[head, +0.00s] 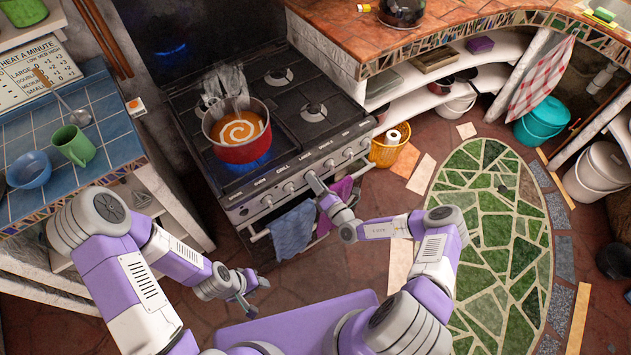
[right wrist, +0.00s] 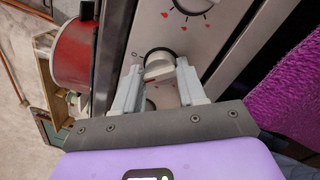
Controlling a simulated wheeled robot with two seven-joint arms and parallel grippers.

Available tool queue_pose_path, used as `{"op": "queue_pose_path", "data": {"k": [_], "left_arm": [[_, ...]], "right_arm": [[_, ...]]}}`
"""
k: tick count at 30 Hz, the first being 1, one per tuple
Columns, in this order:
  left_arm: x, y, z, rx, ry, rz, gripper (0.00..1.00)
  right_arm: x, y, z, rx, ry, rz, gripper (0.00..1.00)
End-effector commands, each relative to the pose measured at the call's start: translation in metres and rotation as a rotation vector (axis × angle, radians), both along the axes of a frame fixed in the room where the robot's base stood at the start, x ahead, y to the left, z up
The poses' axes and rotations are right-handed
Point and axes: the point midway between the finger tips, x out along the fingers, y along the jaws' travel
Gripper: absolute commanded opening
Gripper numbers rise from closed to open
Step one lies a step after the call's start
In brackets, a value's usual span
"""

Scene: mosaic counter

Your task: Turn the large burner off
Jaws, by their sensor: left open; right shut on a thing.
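The dark stove (head: 285,150) has a row of knobs along its front panel. A red pot (head: 243,151) of orange soup with a pale swirl sits on the front left burner, and a blue flame (head: 246,166) shows under it. My right gripper (head: 312,177) is at the front panel, shut on a white knob (right wrist: 158,66). In the right wrist view its fingers (right wrist: 156,78) stand on either side of the knob. The panel label beside this knob is too small to read. My left gripper (head: 248,293) is open and empty, low in front of the stove.
Blue and purple cloths (head: 292,230) hang on the oven rail close to my right gripper. A tiled counter (head: 28,150) with a green mug (head: 73,146) and blue bowl (head: 29,169) stands left. A yellow basket (head: 388,150) stands right of the stove. The green mosaic floor (head: 490,235) is clear.

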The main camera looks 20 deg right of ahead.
Motion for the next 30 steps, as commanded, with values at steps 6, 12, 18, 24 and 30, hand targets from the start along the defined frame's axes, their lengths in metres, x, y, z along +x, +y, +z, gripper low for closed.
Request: {"op": "queue_pose_path", "data": {"k": [6, 12, 18, 24, 30], "left_arm": [[0.0, -0.0001, 0.0027, 0.0, 0.0, 0.0, 0.43], [0.0, -0.0001, 0.0044, 0.0, 0.0, 0.0, 0.43], [0.0, 0.0001, 0.0055, 0.0, 0.0, 0.0, 0.43], [0.0001, 0.0, 0.0063, 0.0, 0.0, 0.0, 0.43], [0.0, 0.0, 0.0067, 0.0, 0.0, 0.0, 0.43]], "right_arm": [[-0.0002, -0.0015, -0.001, 0.193, 0.072, -0.005, 0.1], [-0.0005, -0.0009, -0.0014, 0.367, 0.136, -0.005, 0.1], [-0.0008, -0.0005, -0.0017, 0.518, 0.192, -0.004, 0.1], [-0.0011, 0.0003, -0.0018, 0.628, 0.233, -0.002, 0.1], [-0.0012, 0.0008, -0.0018, 0.694, 0.258, -0.002, 0.1]]}}
